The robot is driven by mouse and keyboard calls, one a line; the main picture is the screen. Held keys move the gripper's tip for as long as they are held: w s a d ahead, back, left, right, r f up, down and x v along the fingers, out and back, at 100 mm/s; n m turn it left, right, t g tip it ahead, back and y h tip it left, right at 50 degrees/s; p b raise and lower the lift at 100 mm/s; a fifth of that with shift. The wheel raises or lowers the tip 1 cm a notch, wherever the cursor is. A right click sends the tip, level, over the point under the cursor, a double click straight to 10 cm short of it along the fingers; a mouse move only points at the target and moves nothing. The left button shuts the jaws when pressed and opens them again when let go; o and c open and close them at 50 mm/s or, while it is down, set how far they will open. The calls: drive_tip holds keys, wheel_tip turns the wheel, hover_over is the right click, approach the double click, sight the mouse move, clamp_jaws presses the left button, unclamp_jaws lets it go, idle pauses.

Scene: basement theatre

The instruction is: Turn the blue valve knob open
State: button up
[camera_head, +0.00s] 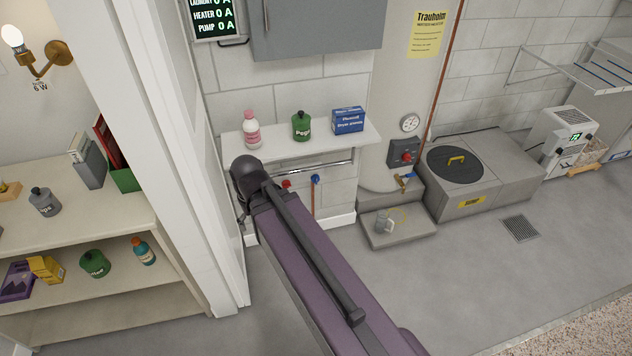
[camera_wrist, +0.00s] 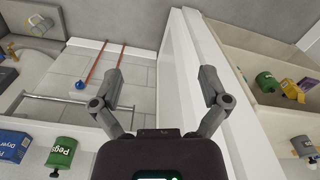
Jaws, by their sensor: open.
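The blue valve knob (camera_head: 316,179) sits on a thin red pipe under the white shelf, right of my arm's end. A red knob (camera_head: 286,184) is to its left, close to my arm. In the wrist view the blue knob (camera_wrist: 80,86) is left of my gripper (camera_wrist: 160,88), beyond the left finger and near a metal rail (camera_wrist: 70,101). My gripper is open, with its fingers wide apart and nothing between them. They face the white door frame, apart from the knob. In the head view my arm hides most of the gripper.
The white shelf (camera_head: 350,140) above the knobs holds a pink bottle (camera_head: 252,130), a green peg container (camera_head: 301,126) and a blue box (camera_head: 348,120). The white door frame (camera_head: 180,150) stands close left of my arm. The grey floor (camera_head: 450,270) at right is mostly clear.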

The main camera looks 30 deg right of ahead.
drive_tip(key=w+d+f+n+t+y+b, duration=0.2)
drive_tip(key=w+f+t+y+b, duration=0.2)
drive_tip(key=w+f+b, duration=0.8)
drive_tip(key=m+t+h+b, duration=0.7)
drive_tip(key=t+b, duration=0.6)
drive_tip(key=b, duration=3.1)
approach(317, 181)
drive_tip(key=s, duration=0.2)
drive_tip(key=shift+s+a+f+n+h+p, duration=0.1)
drive_tip(key=shift+a+f+n+h+p, duration=0.1)
drive_tip(key=shift+a+n+h+p, duration=0.1)
drive_tip(key=w+d, duration=0.1)
drive_tip(key=w, duration=0.8)
drive_tip(key=w+d, duration=0.1)
drive_tip(key=w, duration=0.3)
drive_tip(key=shift+w+d, duration=0.3)
drive_tip(key=c, duration=1.1)
